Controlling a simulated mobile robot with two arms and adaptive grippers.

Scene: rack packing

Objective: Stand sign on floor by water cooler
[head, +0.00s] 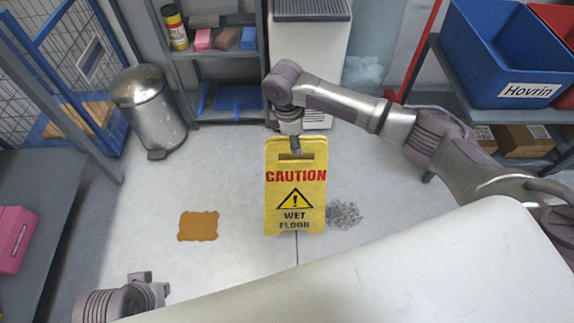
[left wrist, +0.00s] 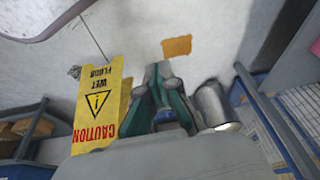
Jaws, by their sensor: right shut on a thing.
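The yellow caution wet-floor sign (head: 295,190) is upright in the middle of the head view, over the pale floor. I cannot tell whether its lower edge touches the floor. My right gripper (head: 291,150) is shut on its top edge from above. In the left wrist view the sign (left wrist: 97,105) appears upside down, with a second yellow panel beside its front. The white water cooler (head: 312,60) stands behind the sign, partly hidden by my right arm. My left gripper (left wrist: 160,68) is empty, its fingertips close together, low at the left in the head view (head: 150,284).
A brown patch (head: 198,226) lies on the floor left of the sign, and a dark grey patch (head: 345,215) lies right of it. A metal bin (head: 148,105) stands at the left. A shelf with a blue crate (head: 500,50) is at the right. Floor between bin and sign is clear.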

